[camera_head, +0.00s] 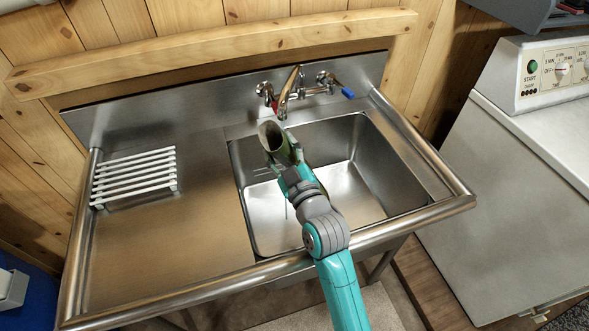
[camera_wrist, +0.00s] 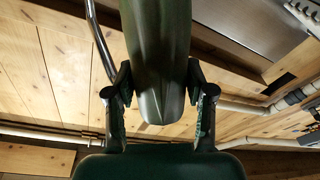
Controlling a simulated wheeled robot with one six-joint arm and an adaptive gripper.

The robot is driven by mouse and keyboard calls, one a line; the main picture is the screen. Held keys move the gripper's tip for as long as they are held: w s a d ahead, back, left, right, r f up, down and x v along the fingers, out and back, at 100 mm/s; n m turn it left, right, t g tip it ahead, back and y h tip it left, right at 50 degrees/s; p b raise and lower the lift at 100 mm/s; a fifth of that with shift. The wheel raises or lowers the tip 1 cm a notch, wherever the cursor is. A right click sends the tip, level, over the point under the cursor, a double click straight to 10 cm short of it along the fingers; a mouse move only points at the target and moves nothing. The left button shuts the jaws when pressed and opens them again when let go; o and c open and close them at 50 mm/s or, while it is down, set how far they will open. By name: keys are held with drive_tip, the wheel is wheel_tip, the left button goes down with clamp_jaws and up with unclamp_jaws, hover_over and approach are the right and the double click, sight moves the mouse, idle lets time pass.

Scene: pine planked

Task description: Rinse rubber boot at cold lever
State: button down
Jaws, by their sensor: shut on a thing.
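A dark green rubber boot (camera_head: 270,135) is held over the left part of the sink basin, its open top tilted up towards the tap. In the wrist view the boot (camera_wrist: 158,50) runs between both fingers. My gripper (camera_head: 287,168) is shut on it; the two fingers also show in the wrist view (camera_wrist: 159,88). The tap spout (camera_head: 289,88) is just behind and above the boot. The cold lever with a blue end (camera_head: 347,92) is right of the spout, apart from my gripper. A red-marked lever (camera_head: 268,97) is at the left. I cannot tell whether water runs.
The steel sink basin (camera_head: 375,190) has a raised rounded rim. A white slatted rack (camera_head: 135,176) lies on the drainboard (camera_head: 170,240) at the left, otherwise clear. A white machine with a control panel (camera_head: 550,75) stands at the right. A wooden rail (camera_head: 200,50) runs along the wall behind.

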drive_tip(key=shift+a, duration=0.2)
drive_tip(key=shift+w+a, duration=0.15)
drive_tip(key=shift+a, duration=0.2)
drive_tip(key=shift+d, duration=0.15)
idle(0.4)
drive_tip(key=shift+d, duration=0.45)
drive_tip(key=s+a, duration=0.2)
drive_tip(key=s, duration=0.6)
idle(0.6)
drive_tip(key=shift+a, duration=0.1)
idle(0.9)
